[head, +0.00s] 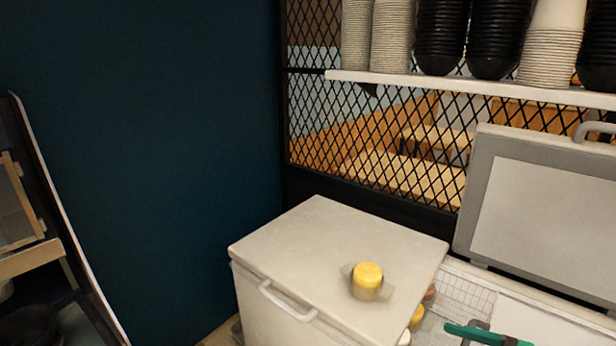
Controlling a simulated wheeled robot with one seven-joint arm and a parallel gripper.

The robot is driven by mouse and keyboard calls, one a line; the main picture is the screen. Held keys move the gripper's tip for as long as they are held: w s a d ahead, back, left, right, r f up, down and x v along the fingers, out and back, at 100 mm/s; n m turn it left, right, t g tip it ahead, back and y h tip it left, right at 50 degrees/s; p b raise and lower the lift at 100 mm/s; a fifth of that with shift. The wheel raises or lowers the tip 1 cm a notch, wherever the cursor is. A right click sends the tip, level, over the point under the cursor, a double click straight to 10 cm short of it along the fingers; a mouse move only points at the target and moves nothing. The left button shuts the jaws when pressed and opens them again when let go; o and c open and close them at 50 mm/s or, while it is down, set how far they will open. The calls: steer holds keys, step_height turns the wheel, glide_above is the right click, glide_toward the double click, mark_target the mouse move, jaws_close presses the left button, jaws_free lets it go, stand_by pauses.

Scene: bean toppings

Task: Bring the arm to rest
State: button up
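My gripper does not show in the head view, and no part of the arm can be made out for sure. Whether it holds anything cannot be seen.
A white chest (330,250) with a shut lid carries a yellow-topped jar (368,276). To its right, a grey-framed lid (550,205) stands raised. A green handle-like piece (485,333) shows below. Stacked cups and bowls stand on a shelf (480,86). A dark wall is behind left.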

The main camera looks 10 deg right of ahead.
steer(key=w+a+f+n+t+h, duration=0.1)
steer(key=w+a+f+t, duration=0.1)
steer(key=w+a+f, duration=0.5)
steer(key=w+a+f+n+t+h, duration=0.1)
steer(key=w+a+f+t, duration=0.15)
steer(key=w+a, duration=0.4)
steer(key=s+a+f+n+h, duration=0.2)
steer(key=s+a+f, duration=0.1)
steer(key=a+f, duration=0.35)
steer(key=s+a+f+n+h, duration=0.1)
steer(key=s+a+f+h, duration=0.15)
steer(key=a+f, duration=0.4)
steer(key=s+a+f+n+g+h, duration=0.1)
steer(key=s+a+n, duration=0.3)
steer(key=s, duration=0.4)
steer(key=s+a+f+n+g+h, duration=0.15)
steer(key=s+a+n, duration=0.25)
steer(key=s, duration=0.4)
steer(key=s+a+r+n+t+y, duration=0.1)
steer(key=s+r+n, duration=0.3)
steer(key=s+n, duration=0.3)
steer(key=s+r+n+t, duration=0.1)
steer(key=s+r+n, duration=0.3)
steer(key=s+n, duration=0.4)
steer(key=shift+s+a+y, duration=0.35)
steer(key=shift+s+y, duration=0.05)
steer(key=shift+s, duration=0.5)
